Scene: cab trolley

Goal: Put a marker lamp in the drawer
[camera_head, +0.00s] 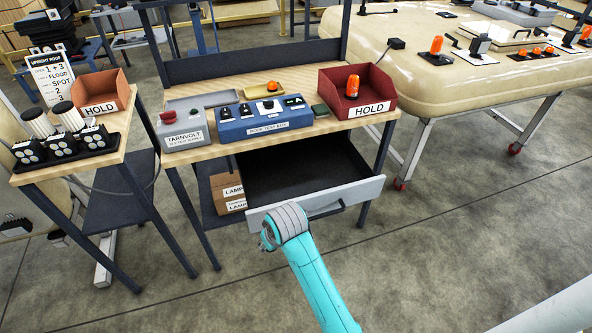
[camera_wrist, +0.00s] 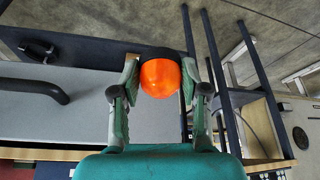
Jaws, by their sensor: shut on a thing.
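My gripper (camera_wrist: 160,80) is shut on an orange marker lamp (camera_wrist: 160,77), which sits between its two fingers in the wrist view. In the head view my arm reaches to the drawer's front, and its own links hide the gripper and the held lamp. The drawer (camera_head: 355,192) under the workbench is pulled open, with a pale front and a dark interior that looks empty. The drawer front (camera_wrist: 45,108) and its dark handle (camera_wrist: 35,88) lie left of the gripper in the wrist view. Another orange lamp (camera_head: 352,86) stands in the red HOLD bin (camera_head: 385,92).
A blue test box (camera_head: 266,122) and a grey Tarnvolt supply (camera_head: 184,124) stand on the bench above the drawer. Boxes marked LAMP (camera_head: 228,190) sit on the shelf left of the drawer. The cream cab roof (camera_head: 410,80) stands at the right. Floor in front is clear.

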